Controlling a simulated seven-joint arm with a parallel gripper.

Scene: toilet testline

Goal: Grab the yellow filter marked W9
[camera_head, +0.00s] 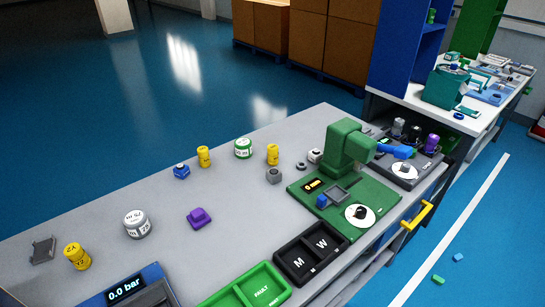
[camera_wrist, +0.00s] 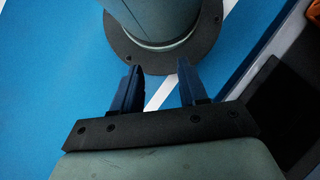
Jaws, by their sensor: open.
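Three yellow cylindrical filters stand on the grey bench in the head view. One is at the front left (camera_head: 77,256), one at the back middle (camera_head: 204,156), and one farther right (camera_head: 272,154) behind a small grey block. The front-left one has dark marks, but I cannot read W9 for certain on any of them. My gripper (camera_wrist: 158,68) shows only in the wrist view. Its two dark blue fingers are apart with nothing held between them, over blue floor. No filter shows in the wrist view.
The grey bench (camera_head: 120,199) also holds a green machine (camera_head: 348,145), white-labelled round parts (camera_head: 137,224), a purple part (camera_head: 199,217), a blue part (camera_head: 181,171), a black M/W tray (camera_head: 311,252), a green FAULT tray (camera_head: 262,290) and a pressure display (camera_head: 126,289).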

